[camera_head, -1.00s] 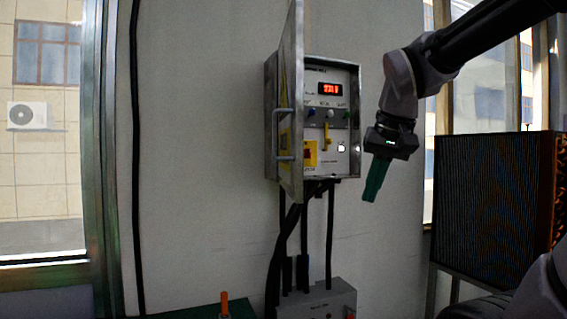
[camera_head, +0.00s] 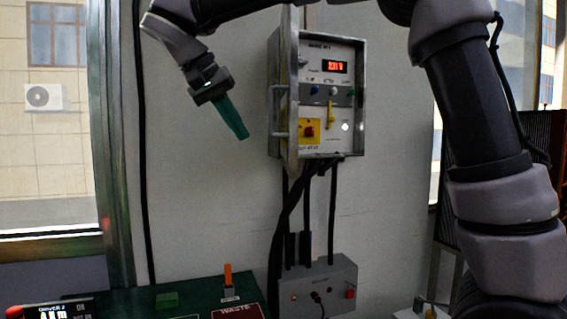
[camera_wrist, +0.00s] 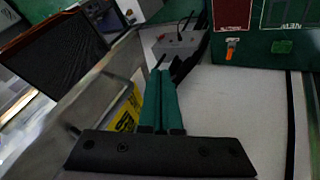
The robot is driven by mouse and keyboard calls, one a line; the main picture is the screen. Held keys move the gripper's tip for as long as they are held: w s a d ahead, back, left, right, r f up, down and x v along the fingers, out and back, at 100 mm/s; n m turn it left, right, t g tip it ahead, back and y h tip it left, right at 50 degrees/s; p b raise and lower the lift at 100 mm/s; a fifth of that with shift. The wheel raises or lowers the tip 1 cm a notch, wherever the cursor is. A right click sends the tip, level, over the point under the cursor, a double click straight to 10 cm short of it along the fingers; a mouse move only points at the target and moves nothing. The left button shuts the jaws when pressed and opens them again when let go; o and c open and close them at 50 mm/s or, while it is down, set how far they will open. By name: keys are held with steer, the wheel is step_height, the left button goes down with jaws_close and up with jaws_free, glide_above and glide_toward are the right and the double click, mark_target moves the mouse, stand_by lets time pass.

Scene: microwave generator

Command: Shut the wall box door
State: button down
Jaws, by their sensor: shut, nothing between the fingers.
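The grey wall box (camera_head: 350,85) hangs on the white wall in the head view, its panel with a red display, knobs and a yellow switch exposed. Its door (camera_head: 291,60) stands open at the box's left side, swung out toward the camera, with a bar handle (camera_head: 273,110) on its outer face. My gripper (camera_head: 243,136) has green fingers, shut and empty, left of the door and apart from it. In the wrist view the fingers (camera_wrist: 160,75) lie together; a grey metal surface with a yellow label (camera_wrist: 128,112), seemingly the door, is to their left.
Black cables run from the box down to a small grey box (camera_head: 320,285) below. A green table (camera_head: 190,292) with an orange-handled item (camera_head: 228,280) stands at lower left. The wall left of the door is clear. A window lies at far left.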

steer(key=w+d+f, duration=0.4)
steer(key=d+f, duration=0.4)
steer(key=shift+d, duration=0.25)
